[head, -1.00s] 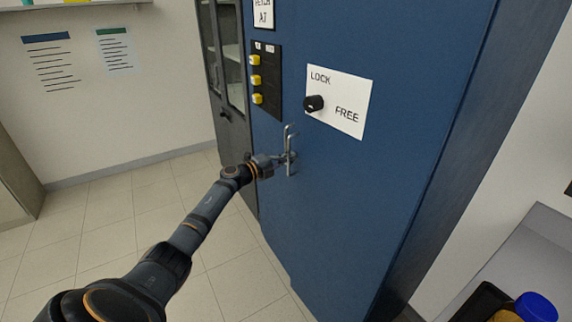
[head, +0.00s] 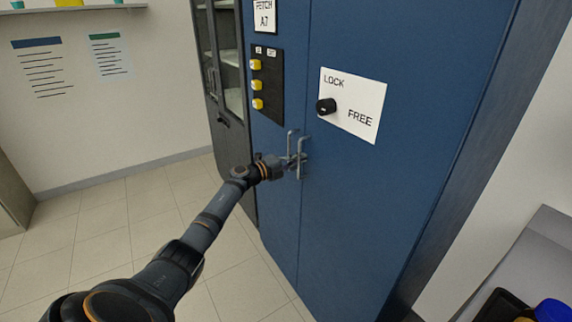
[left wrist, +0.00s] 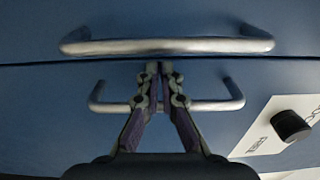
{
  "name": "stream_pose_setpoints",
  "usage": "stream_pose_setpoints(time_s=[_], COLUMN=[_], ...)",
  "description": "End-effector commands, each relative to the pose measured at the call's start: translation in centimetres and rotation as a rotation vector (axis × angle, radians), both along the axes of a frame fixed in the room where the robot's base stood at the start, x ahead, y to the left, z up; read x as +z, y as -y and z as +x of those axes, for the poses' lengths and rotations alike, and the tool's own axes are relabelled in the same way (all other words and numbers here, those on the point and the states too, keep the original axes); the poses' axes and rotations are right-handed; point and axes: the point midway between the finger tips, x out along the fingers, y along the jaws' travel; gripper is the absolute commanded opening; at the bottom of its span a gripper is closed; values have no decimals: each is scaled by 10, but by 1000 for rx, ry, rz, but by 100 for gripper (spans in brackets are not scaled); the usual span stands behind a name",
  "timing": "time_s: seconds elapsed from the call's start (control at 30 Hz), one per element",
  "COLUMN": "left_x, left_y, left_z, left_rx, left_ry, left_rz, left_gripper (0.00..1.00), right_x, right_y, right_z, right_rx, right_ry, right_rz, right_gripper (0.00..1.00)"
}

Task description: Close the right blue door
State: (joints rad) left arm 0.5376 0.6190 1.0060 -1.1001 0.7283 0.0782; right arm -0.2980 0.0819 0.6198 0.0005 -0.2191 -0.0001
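The right blue door (head: 390,190) carries a white LOCK/FREE plate with a black knob (head: 326,106). It appears flush or nearly flush with the left blue door (head: 285,215), with a thin dark seam between them. Two metal bar handles stand side by side at the seam. My left gripper (head: 296,160) is at the right door's handle (head: 301,172). In the left wrist view its fingertips (left wrist: 160,72) are close together, overlapping the right door's handle (left wrist: 205,105) near its middle. The left door's handle (left wrist: 165,46) lies above them. My right gripper is not in view.
A column of yellow buttons (head: 257,84) is on the left door. A dark glass-fronted cabinet (head: 226,130) stands to the left. A grey counter (head: 535,255) with a blue-lidded container (head: 552,311) is at the lower right. The tiled floor at left is clear.

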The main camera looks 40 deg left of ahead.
Motion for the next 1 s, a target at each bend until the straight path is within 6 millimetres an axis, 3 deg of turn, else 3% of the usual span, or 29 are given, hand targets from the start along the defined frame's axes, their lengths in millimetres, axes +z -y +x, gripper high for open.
stream_pose_setpoints(time_s=[0.4,0.6,1.0], left_x=[-6,-5,-4], left_y=[-40,-48,-50], left_z=[-90,-107,-111], left_rx=[-1,-1,1], left_ry=[-14,-9,-8], left_rz=[10,5,2], left_gripper=[0,0,0], right_x=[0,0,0], right_y=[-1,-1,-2], right_z=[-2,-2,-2], right_rx=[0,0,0], right_ry=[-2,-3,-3], right_rz=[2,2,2], right_gripper=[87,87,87])
